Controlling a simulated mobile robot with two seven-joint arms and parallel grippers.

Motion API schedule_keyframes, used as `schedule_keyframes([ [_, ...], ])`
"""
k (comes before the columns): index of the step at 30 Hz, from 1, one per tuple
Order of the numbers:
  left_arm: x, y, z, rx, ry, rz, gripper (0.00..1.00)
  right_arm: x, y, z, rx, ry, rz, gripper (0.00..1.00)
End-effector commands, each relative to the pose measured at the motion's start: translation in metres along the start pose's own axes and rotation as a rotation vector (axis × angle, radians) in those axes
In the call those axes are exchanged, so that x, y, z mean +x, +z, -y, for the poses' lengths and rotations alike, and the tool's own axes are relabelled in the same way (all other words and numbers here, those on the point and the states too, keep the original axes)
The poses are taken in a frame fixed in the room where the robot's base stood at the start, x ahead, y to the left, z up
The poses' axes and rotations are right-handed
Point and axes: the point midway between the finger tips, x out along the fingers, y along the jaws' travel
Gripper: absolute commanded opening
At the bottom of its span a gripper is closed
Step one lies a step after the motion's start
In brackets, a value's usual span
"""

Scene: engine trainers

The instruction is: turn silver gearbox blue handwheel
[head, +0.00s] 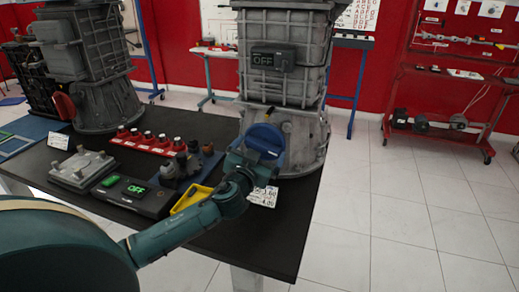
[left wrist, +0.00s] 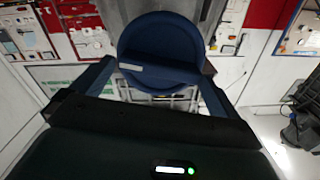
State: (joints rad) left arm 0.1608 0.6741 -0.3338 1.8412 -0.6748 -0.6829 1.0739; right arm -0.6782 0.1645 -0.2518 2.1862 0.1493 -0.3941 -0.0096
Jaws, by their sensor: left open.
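The silver gearbox (head: 283,65) stands upright on the right end of the black table. Its blue handwheel (head: 265,138) is low on the gearbox's front. In the left wrist view the handwheel (left wrist: 160,42) is a blue disc with a raised bar across it, ahead of my gripper. My left gripper (head: 257,158) is at the lower front of the handwheel and partly overlaps it in the head view. In the left wrist view the open fingers (left wrist: 158,88) lie either side of the handwheel's lower part; I cannot tell whether they touch it. My right gripper is not in view.
A box reading OFF (head: 272,60) is on the gearbox. The black table (head: 270,235) also bears a grey part (head: 83,170), an OFF control box (head: 135,195), a red strip (head: 150,143), a yellow tray (head: 190,198) and another gearbox (head: 95,60). Floor right of the table is clear.

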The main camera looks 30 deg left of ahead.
Motion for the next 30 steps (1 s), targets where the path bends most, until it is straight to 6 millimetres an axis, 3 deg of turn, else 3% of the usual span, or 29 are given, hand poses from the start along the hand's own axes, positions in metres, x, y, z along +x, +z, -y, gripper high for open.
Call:
schedule_keyframes([
  [10, 0.0036, 0.0001, 0.0002, 0.001, 0.0, 0.0, 0.99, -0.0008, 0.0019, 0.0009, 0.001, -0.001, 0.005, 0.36],
  [21, 0.0033, 0.0001, 0.0001, 0.001, 0.0, 0.0, 0.7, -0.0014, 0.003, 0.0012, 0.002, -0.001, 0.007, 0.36],
  [30, 0.0032, -0.0002, -0.0001, 0.044, 0.0, 0.0, 0.7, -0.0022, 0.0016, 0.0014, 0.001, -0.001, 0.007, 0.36],
])
